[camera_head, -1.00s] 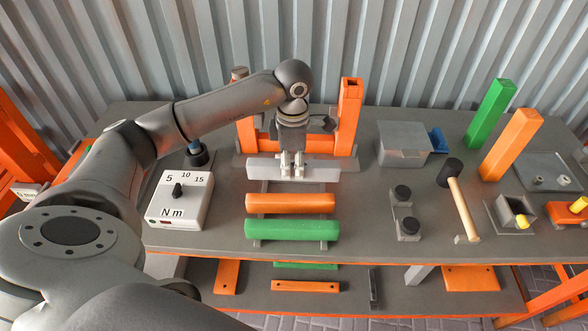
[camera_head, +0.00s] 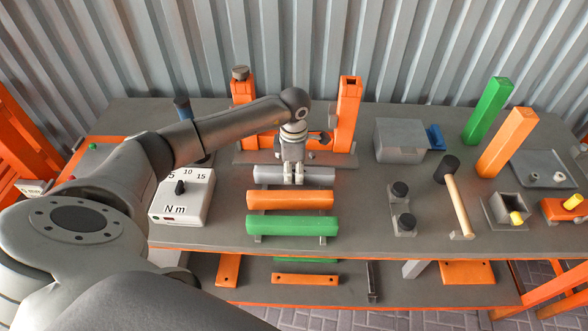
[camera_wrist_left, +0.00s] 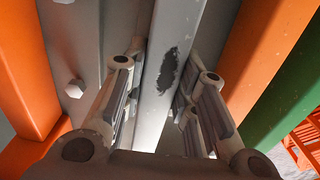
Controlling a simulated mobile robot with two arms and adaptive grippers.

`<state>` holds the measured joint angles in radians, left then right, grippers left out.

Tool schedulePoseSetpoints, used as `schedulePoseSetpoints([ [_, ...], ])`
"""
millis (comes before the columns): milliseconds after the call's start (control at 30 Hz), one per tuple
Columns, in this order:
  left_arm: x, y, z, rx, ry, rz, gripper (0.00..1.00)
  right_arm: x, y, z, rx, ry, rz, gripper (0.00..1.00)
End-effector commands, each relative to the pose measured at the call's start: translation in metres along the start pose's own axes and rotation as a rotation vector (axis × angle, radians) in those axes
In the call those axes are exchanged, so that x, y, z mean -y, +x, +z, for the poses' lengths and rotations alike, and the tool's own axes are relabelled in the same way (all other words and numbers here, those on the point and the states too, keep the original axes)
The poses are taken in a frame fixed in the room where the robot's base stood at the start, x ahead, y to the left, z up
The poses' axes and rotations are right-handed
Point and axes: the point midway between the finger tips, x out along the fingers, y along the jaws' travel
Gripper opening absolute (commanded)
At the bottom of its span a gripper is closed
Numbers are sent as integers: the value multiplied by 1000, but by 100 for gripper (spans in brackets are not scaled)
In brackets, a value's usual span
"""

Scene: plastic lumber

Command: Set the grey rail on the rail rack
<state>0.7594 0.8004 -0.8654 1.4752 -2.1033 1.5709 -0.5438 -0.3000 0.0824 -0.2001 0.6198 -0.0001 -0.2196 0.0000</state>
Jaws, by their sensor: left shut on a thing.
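The grey rail (camera_head: 318,175) lies level, left to right, behind the orange rail on the workbench. My left gripper (camera_head: 294,181) points down and is shut on the grey rail near its middle. In the left wrist view the grey rail (camera_wrist_left: 178,60), with a dark scuff, runs between the two fingers. The rail rack (camera_head: 259,240) shows only as small grey pieces around the rails. The grey rail is over its back part; I cannot tell whether it touches the rack. My right gripper is not in view.
The orange rail (camera_head: 290,199) and green rail (camera_head: 292,225) lie parallel in front. An orange two-post frame (camera_head: 346,115) stands just behind.

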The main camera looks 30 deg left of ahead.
Motion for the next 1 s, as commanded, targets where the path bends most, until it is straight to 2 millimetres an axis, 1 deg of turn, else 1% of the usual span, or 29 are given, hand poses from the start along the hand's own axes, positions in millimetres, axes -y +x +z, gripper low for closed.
schedulePoseSetpoints([
  [167, 0, 4, 0, 1, 0, 1, 0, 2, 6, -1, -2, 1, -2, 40],
  [200, 0, 3, 0, 0, -1, 0, 32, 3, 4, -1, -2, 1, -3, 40],
  [333, 0, 3, 0, 0, -1, 0, 48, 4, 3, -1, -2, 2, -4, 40],
  [633, 0, 2, 0, 0, -1, -1, 48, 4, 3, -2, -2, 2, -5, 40],
  [767, 0, -4, 0, 0, -1, 0, 48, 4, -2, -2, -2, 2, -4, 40],
  [867, -1, -17, 0, 3, -1, 3, 48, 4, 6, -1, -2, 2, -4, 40],
  [1000, -2, -48, 0, 2, 0, 5, 48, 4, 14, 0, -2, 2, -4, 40],
])
